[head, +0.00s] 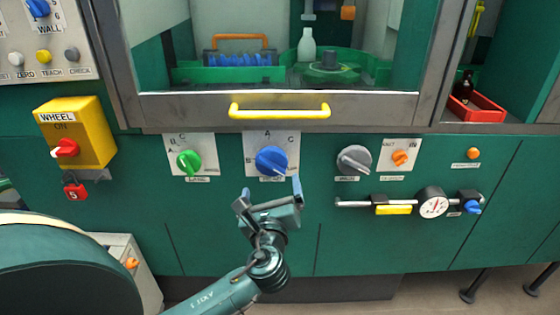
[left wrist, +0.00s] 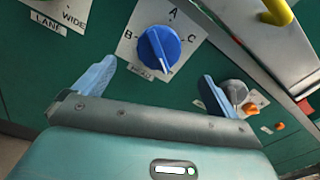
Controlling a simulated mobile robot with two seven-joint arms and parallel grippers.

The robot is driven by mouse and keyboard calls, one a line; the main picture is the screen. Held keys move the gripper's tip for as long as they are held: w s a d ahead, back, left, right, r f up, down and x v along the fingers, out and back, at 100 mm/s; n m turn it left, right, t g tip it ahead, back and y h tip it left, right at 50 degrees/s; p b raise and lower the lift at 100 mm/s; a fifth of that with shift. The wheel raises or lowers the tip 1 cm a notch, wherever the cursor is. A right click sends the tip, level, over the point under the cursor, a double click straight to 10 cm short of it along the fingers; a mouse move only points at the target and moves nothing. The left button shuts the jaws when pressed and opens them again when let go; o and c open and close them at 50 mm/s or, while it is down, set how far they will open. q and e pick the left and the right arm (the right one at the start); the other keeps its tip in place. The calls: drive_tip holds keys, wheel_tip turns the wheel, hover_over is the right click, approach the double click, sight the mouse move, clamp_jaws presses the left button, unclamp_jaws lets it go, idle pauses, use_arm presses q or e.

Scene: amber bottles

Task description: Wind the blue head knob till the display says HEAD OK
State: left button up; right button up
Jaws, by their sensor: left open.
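The blue head knob (head: 271,160) sits on a white plate on the green front panel, below the yellow handle. In the left wrist view the blue knob (left wrist: 158,46) has the letters A, B and C around it, and its white mark points down, towards the gripper. My left gripper (head: 270,191) is open and empty, just below and in front of the knob. In the left wrist view its two blue fingers (left wrist: 157,74) stand apart, either side of the knob's lower edge, not visibly touching it. No display reading HEAD OK shows. My right gripper is not in view.
A green lane knob (head: 189,162) is left of the blue knob; a grey knob (head: 354,160) and an orange knob (head: 400,158) are right. The yellow handle (head: 279,111) juts out above. A yellow wheel switch box (head: 88,125) is farther left. A gauge (head: 432,203) sits lower right.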

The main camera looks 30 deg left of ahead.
sight(271, 167)
use_arm(q)
drive_tip(key=x, duration=1.1)
drive_tip(key=shift+w+a, duration=0.1)
drive_tip(key=shift+w, duration=0.05)
drive_tip(key=c, duration=1)
